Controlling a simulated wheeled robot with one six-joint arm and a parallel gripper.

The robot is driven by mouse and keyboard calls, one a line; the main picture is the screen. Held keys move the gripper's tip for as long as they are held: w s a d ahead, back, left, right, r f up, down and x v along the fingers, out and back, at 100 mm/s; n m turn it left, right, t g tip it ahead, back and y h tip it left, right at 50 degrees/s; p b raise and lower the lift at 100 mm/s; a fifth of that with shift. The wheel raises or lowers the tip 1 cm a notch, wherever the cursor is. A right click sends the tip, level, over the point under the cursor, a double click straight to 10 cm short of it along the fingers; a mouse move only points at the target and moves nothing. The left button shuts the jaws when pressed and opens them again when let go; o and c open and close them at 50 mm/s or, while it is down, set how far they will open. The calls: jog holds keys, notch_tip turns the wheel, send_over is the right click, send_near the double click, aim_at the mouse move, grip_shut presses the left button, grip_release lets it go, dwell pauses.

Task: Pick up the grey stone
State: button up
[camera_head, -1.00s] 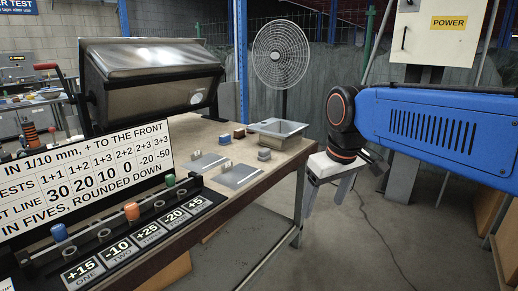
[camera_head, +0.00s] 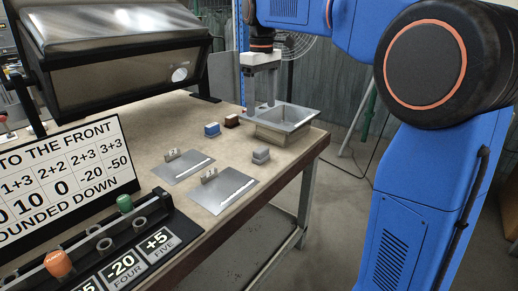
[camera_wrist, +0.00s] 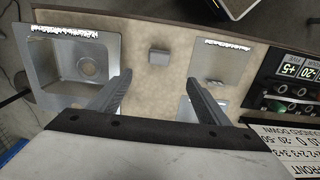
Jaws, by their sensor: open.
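The grey stone (camera_head: 261,155) is a small stepped block on the bench top, just in front of the metal sink tray and near the bench's right edge. In the wrist view the grey stone (camera_wrist: 159,57) lies beyond the fingertips, centred between them and apart from them. My gripper (camera_head: 261,104) points down over the bench, at the left end of the sink tray and farther back than the stone. It is open and empty, and its two fingers (camera_wrist: 160,78) also show spread in the wrist view.
The sink tray (camera_head: 262,133) stands close behind the stone. A blue block (camera_head: 212,129) and a brown block (camera_head: 232,121) lie to its left. Two flat metal plates, one here (camera_head: 222,192) and one here (camera_head: 178,168), lie in front. A sign board (camera_head: 70,180) and labelled rack (camera_head: 150,245) stand nearer.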

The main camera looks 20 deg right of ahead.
aim_at(261, 149)
notch_tip(261, 149, down, 17)
jog(key=shift+w+f, duration=0.1)
jog(key=shift+f, duration=0.05)
dwell(0.7)
jog(key=shift+c, duration=0.3)
jog(key=c, duration=1.2)
notch_tip(261, 149, up, 10)
jog(key=shift+r, duration=0.1)
jog(key=shift+o, duration=1.1)
